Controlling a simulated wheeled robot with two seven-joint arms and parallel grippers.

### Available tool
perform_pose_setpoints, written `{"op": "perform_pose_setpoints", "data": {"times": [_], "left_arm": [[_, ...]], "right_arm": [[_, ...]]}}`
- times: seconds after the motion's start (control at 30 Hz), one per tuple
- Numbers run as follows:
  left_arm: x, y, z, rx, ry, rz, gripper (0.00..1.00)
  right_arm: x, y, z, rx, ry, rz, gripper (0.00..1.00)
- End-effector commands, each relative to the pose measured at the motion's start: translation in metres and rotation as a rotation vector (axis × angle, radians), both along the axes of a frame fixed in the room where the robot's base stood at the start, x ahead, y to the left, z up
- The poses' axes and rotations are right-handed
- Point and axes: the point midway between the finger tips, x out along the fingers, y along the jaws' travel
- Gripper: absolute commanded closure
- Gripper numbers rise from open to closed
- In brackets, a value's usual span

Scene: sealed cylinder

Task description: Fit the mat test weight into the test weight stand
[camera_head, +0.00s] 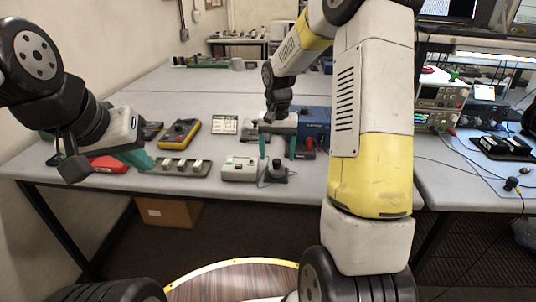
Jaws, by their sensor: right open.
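A small dark cylindrical piece with a knob top (277,169), which looks like the mat test weight, stands near the table's front edge. My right gripper (278,153) is open just above it, one teal finger to each side; the piece appears between or just below the fingertips. A dark low stand (182,170) holding several small pale-topped pieces lies to the left; it may be the test weight stand. My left gripper (143,158) is further left, by the stand's left end. Its teal finger shows, but its opening is unclear from this side.
A grey box with a green cable (240,168) sits just left of the dark piece. A yellow meter (180,132), a red item (109,164) and a blue box (315,122) stand around. My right arm hides the table's right part. The table's back middle is clear.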

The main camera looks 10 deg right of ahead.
Motion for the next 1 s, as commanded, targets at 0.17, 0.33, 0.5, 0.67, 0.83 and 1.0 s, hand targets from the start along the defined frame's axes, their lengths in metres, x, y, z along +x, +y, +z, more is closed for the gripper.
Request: {"op": "perform_pose_setpoints", "data": {"times": [0.17, 0.33, 0.5, 0.67, 0.83, 1.0], "left_arm": [[0.000, 0.000, 0.000, 0.000, 0.000, 0.000, 1.00], [0.000, 0.000, 0.000, 0.000, 0.000, 0.000, 1.00], [0.000, 0.000, 0.000, 0.000, 0.000, 0.000, 1.00], [0.000, 0.000, 0.000, 0.000, 0.000, 0.000, 1.00], [0.000, 0.000, 0.000, 0.000, 0.000, 0.000, 1.00], [0.000, 0.000, 0.000, 0.000, 0.000, 0.000, 1.00]], "right_arm": [[0.001, 0.000, 0.040, 0.001, -0.004, 0.000, 0.28], [0.000, 0.001, 0.062, 0.001, -0.002, 0.001, 0.28], [-0.006, 0.001, 0.079, 0.004, -0.017, 0.010, 0.28], [-0.041, 0.003, 0.119, 0.017, -0.102, 0.062, 0.28], [-0.104, 0.008, 0.161, 0.044, -0.237, 0.145, 0.28], [-0.168, 0.013, 0.182, 0.070, -0.379, 0.224, 0.28]]}}
